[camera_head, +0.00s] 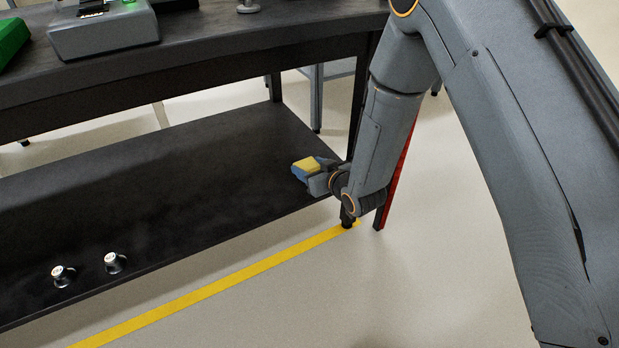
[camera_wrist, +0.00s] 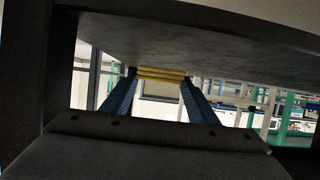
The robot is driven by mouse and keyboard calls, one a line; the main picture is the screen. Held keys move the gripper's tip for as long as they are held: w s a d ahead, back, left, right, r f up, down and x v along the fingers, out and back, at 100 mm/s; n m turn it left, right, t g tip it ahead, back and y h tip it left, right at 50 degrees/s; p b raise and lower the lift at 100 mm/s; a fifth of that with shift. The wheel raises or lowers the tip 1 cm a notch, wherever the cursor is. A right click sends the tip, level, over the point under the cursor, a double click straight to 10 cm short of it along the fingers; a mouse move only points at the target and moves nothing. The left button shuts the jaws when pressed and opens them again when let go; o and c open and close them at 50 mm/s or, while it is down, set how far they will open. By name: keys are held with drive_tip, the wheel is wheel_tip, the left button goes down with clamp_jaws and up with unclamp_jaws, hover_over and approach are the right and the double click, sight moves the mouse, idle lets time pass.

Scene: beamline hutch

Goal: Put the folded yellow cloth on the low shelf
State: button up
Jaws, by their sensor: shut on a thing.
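The folded yellow cloth (camera_head: 307,164) is held in my gripper (camera_head: 304,170), over the right end of the low shelf (camera_head: 200,180). In the wrist view the cloth (camera_wrist: 161,74) shows as a layered yellow strip between the two blue fingers of my gripper (camera_wrist: 160,84). The fingers are shut on it. The low shelf is a dark board under the workbench. I cannot tell whether the cloth touches the shelf or is just above it.
Two small metallic items (camera_head: 62,274) (camera_head: 114,262) stand at the shelf's front left. The bench top (camera_head: 200,45) hangs above the shelf, carrying a grey device (camera_head: 105,35) and a green object (camera_head: 12,38). A dark leg is close beside my gripper. The shelf's middle is bare.

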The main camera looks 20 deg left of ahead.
drive_tip(key=shift+f+b, duration=0.65)
drive_tip(key=shift+f, duration=0.85)
drive_tip(key=shift+f, duration=0.15)
drive_tip(key=o, duration=1)
